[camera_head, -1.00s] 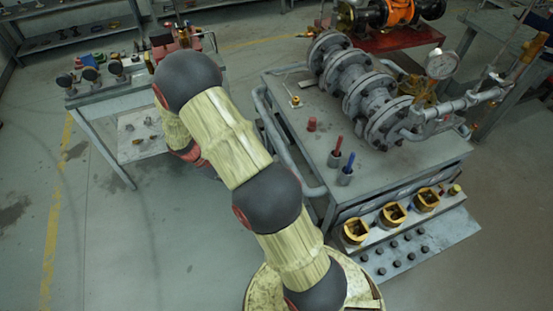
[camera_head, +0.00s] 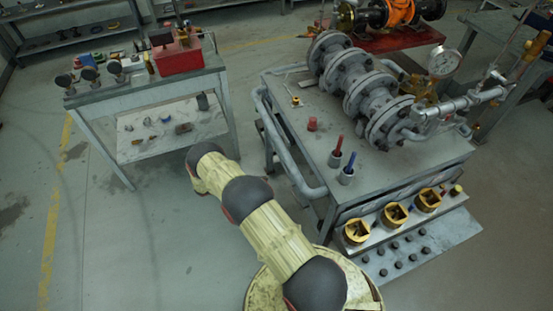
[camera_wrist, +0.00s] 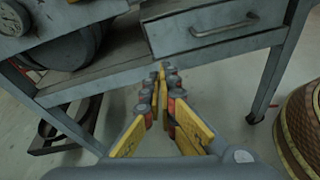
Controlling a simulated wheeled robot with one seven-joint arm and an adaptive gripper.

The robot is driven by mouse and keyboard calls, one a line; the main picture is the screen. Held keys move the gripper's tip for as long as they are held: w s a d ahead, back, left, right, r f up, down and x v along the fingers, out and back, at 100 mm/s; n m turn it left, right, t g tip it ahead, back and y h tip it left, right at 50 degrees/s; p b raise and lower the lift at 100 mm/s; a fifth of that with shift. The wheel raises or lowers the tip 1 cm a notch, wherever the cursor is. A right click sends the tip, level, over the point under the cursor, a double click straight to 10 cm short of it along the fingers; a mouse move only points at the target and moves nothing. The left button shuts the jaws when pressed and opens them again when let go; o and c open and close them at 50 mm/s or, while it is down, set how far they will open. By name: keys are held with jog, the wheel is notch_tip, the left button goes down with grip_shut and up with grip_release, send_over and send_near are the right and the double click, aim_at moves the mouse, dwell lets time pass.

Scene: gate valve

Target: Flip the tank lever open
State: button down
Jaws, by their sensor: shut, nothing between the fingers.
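A red box-like tank (camera_head: 178,52) stands on the left workbench in the head view, with a dark part on its top left. I cannot tell whether that part is the lever or how it is set. My gripper (camera_wrist: 161,78) shows in the wrist view with its yellow fingers drawn together at the tips and nothing between them. It points toward a grey bench with a drawer, apart from it. In the head view my arm hides the gripper. The tank is not recognisable in the wrist view.
The left workbench (camera_head: 110,95) also holds several gauges. A flanged pipe assembly (camera_head: 355,85) stands on the right workbench (camera_head: 290,125), with yellow fittings below its front. In the wrist view, a drawer (camera_wrist: 215,28) and bench leg are close ahead. Floor between the benches is partly clear.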

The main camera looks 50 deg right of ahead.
jog(key=w+d+r+h, duration=0.1)
jog(key=w+d+r, duration=0.1)
jog(key=w+r, duration=0.2)
jog(key=s+d+r+b, duration=0.3)
jog(key=s+d, duration=0.2)
jog(key=d, duration=0.2)
jog(key=shift+d+r+n+t+h+b, duration=0.2)
jog(key=shift+d+n+t+h+b, duration=0.1)
jog(key=shift+d+h+b, duration=0.1)
